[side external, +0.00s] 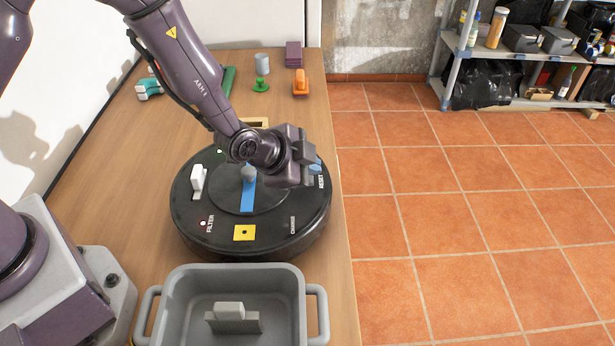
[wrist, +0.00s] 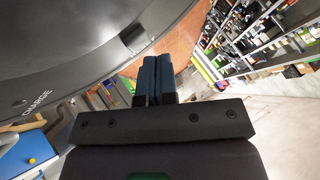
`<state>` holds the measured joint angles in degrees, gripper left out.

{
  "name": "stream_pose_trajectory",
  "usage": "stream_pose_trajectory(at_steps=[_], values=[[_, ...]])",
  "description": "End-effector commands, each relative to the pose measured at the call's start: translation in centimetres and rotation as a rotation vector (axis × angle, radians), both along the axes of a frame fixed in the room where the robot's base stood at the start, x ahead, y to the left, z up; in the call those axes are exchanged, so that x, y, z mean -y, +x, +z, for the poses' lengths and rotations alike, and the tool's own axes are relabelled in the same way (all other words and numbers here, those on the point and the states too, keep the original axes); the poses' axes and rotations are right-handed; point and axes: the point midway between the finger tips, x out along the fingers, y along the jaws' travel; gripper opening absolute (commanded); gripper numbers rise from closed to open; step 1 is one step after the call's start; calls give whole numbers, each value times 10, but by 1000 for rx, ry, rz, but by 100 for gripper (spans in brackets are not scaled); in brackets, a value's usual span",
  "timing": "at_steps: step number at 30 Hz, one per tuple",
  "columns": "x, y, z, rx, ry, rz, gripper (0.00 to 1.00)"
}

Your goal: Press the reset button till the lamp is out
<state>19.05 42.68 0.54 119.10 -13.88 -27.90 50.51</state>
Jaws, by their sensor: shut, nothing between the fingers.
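The black round device (side external: 218,228) lies on the wooden table, with the words FILTER, CHARGE and RESET on its top. The RESET label (side external: 321,181) is at its right edge. My gripper (side external: 314,166) is shut and empty, close above that edge, and hides much of the area beside the label; I cannot make out the reset button or whether there is contact. In the wrist view the shut dark-blue fingers (wrist: 155,80) are beside the device's rim. A small pale, red-edged lamp (side external: 203,223) shows by FILTER. A lamp by RESET cannot be made out.
A grey tub (side external: 172,300) with a pale block stands in front of the device. A white lever (side external: 198,178), blue strip (side external: 248,196) and yellow square (side external: 244,233) are on its top. Small items stand at the table's back. Tiled floor lies right.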

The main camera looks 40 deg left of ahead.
Motion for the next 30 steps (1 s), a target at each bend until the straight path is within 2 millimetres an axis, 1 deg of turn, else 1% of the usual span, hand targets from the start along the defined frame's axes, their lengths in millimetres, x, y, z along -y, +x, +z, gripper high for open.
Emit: stream_pose_trajectory(at_steps=[9, 18, 30], values=[[0, 0, -1, 0, 0, 0, 0], [0, 0, -9, 0, 0, 0, 0], [0, 0, -10, 0, 0, 0, 0]])
